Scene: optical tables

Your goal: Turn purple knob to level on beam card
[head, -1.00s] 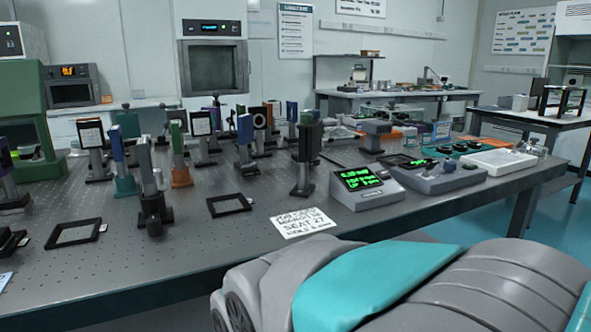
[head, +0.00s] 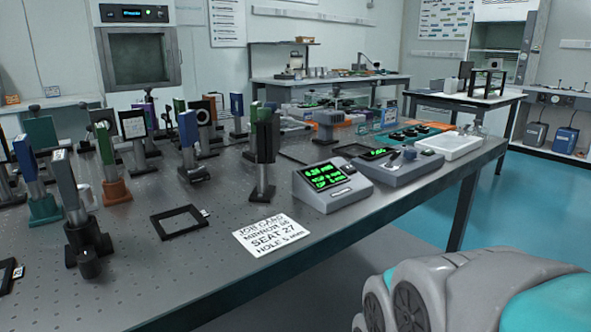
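I cannot make out a purple knob in the head view. A dark purple upright piece (head: 149,117) stands among the posted optics at the back left, and any knob on it is too small to tell. A printed job card (head: 271,236) lies flat near the table's front edge and reads roughly "SEAT 27" and "HOLE 5 mm". My gripper is not in view; only a grey and teal part of my body shows at the lower right.
The perforated optical table (head: 200,262) carries several posted mounts on its left half. An empty black frame (head: 178,221) lies flat there. A grey console (head: 332,184) with green readouts, a second control box (head: 392,166) and a white tray (head: 452,145) stand to the right. Blue floor is open at right.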

